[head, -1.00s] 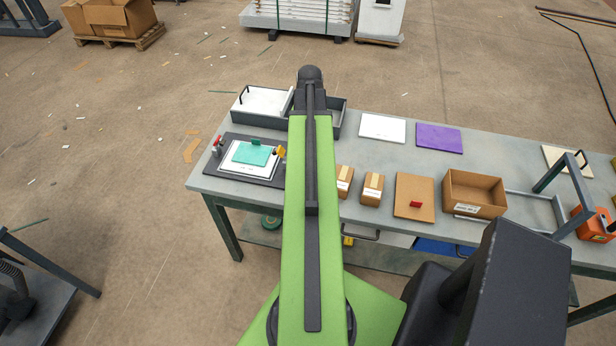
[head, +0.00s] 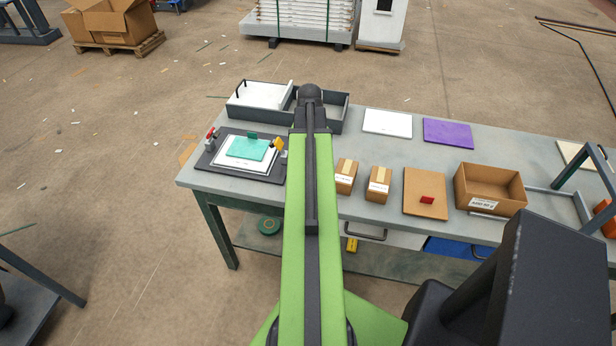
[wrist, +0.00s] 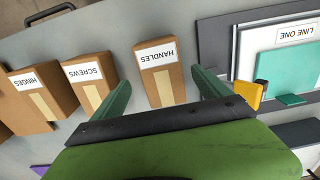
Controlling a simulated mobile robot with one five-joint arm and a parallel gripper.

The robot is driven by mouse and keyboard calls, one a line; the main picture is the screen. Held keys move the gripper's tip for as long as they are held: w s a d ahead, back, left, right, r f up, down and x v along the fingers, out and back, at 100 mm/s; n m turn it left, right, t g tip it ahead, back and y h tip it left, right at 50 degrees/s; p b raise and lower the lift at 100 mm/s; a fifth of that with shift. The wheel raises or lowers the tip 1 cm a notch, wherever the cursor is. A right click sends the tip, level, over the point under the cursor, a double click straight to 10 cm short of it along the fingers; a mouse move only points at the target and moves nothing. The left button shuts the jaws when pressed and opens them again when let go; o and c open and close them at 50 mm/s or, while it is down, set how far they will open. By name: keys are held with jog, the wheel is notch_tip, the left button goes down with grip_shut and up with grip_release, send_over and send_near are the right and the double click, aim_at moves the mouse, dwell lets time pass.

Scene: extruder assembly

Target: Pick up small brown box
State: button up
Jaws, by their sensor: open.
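Several small brown boxes stand on the grey table. In the wrist view, the box labelled HANDLES (wrist: 163,82) lies between my gripper's (wrist: 160,78) two green fingers, which are spread apart with nothing visibly clamped. Left of it are the SCREWS box (wrist: 90,82) and the HINGES box (wrist: 38,95). In the head view, two small brown boxes show, one (head: 346,177) just right of my arm and another (head: 379,184) further right. My green arm reaches over the table there and hides my gripper, and no third small box shows.
A dark board with a white sheet and teal plate (head: 247,149) lies left of my arm. A grey tray (head: 325,115) is behind. A brown board (head: 425,193), open brown carton (head: 490,190), white sheet (head: 387,122) and purple sheet (head: 448,133) lie right. Grey table (head: 222,181) shows between them.

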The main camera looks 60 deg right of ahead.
notch_tip(320, 180, down, 5)
jog(key=b, duration=0.5)
jog(key=shift+d+f, duration=0.15)
jog(key=shift+r, duration=0.2)
jog(key=c, duration=1.7)
jog(key=shift+r+p, duration=0.6)
jog(key=shift+p, duration=0.25)
notch_tip(320, 180, up, 4)
jog(key=p, duration=0.4)
jog(key=s+r+p, duration=0.1)
jog(key=s, duration=0.2)
jog(key=s+r+p, duration=0.2)
jog(key=s, duration=0.2)
jog(key=s+d+r+p, duration=0.1)
jog(key=s+r+p, duration=0.1)
jog(key=s, duration=0.1)
jog(key=shift+s+r, duration=0.25)
jog(key=shift+s, duration=0.05)
jog(key=shift+s+r+p, duration=0.1)
jog(key=shift+s+p, duration=0.2)
jog(key=shift+s, duration=0.15)
